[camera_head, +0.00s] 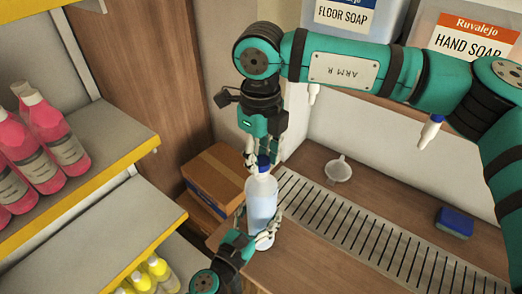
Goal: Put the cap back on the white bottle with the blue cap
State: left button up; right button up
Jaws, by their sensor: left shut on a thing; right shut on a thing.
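The white bottle (262,203) stands upright near the left end of the counter, with a pale bluish body. My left gripper (258,238) is shut on its lower part from the left and front. The blue cap (263,163) is at the top of the bottle, right at its neck. My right gripper (258,153) reaches down from above and is shut on the cap, its fingers at the cap's sides. Whether the cap is seated on the neck or only touching it cannot be told.
A slotted drain grate (350,226) runs along the counter (391,203). A white funnel (338,170) and a blue sponge (455,222) lie there. Detergent drums (462,36) with taps are above. Shelves of pink bottles (55,133) and yellow-capped bottles (158,268) stand left; cardboard boxes (217,178) are behind.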

jog(key=shift+f, duration=0.6)
dwell(0.5)
jog(key=m, duration=1.4)
jog(key=shift+w+m, duration=0.1)
jog(key=shift+m, duration=0.2)
jog(key=m, duration=0.7)
jog(key=shift+d, duration=0.1)
jog(key=m, duration=0.7)
jog(key=shift+m, duration=0.4)
jog(key=o, duration=0.7)
jog(key=shift+c, duration=0.2)
